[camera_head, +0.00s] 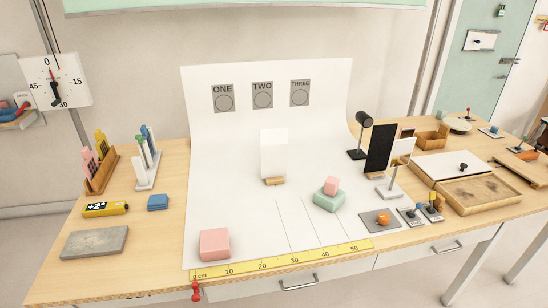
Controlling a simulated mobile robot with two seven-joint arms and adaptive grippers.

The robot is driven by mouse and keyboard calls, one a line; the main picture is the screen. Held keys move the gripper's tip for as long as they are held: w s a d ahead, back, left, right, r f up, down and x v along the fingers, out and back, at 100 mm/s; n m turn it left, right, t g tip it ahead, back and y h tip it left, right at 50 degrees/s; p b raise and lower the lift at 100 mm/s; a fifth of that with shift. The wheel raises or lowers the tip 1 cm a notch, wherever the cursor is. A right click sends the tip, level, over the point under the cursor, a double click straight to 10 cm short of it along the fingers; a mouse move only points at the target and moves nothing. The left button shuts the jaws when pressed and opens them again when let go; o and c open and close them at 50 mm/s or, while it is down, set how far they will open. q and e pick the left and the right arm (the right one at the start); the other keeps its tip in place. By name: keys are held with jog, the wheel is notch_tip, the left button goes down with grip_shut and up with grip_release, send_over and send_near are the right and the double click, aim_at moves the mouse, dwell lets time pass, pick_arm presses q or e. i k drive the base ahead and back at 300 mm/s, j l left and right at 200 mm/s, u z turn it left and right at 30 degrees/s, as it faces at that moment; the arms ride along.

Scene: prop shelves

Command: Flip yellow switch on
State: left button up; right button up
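A small switch with a yellow tip (433,198) stands on a grey base plate near the front right edge of the white sheet. Neither of my grippers is in view.
An orange knob (383,219) on a grey plate sits left of the switches. A wooden tray (478,208) lies close on their right. Behind stand a black panel (379,148) and a grey stand (389,191). A yellow ruler (280,260) runs along the front edge.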

aim_at(433, 194)
jog(key=i+l, duration=0.15)
jog(key=l, duration=0.3)
jog(key=i+l+u, duration=0.15)
jog(key=l, duration=0.35)
jog(key=i+l, duration=0.15)
jog(key=l, duration=0.3)
jog(key=i+l+u, duration=0.15)
jog(key=l, duration=0.35)
jog(key=i+l, duration=0.1)
jog(key=l, duration=0.35)
jog(key=i+l+u, duration=0.1)
jog(key=l, duration=0.4)
